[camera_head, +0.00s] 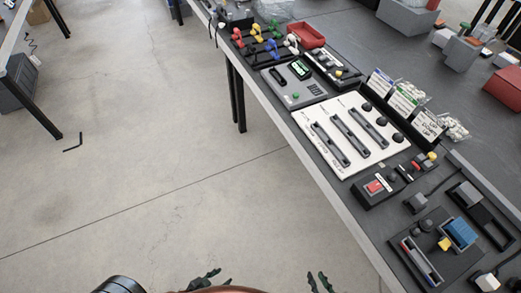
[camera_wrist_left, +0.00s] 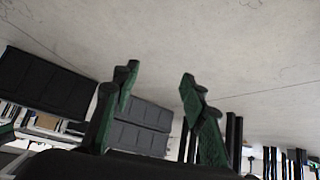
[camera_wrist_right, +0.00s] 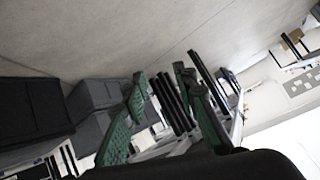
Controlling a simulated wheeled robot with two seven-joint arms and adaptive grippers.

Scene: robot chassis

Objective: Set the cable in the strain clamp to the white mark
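My left gripper (camera_head: 205,280) shows at the bottom edge of the head view, its fingers apart and empty in the left wrist view (camera_wrist_left: 158,76). My right gripper (camera_head: 319,282) is to its right; its fingers are also apart and empty in the right wrist view (camera_wrist_right: 160,74). Both are over the floor, well away from the table's devices. A dark fixture (camera_head: 463,262) at the lower right carries a blue block (camera_head: 460,231), a yellow piece (camera_head: 444,244) and a red-and-grey bar (camera_head: 422,262). A thin cable shows near the right edge. I cannot tell which part is the strain clamp; no white mark is readable.
The dark table (camera_head: 345,205) runs diagonally down the right. It holds a white slider panel (camera_head: 350,132), a red-switch box (camera_head: 375,187), a grey meter (camera_head: 294,84), card holders and a red tray (camera_head: 306,35). Open floor (camera_head: 150,160) lies left of the table.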

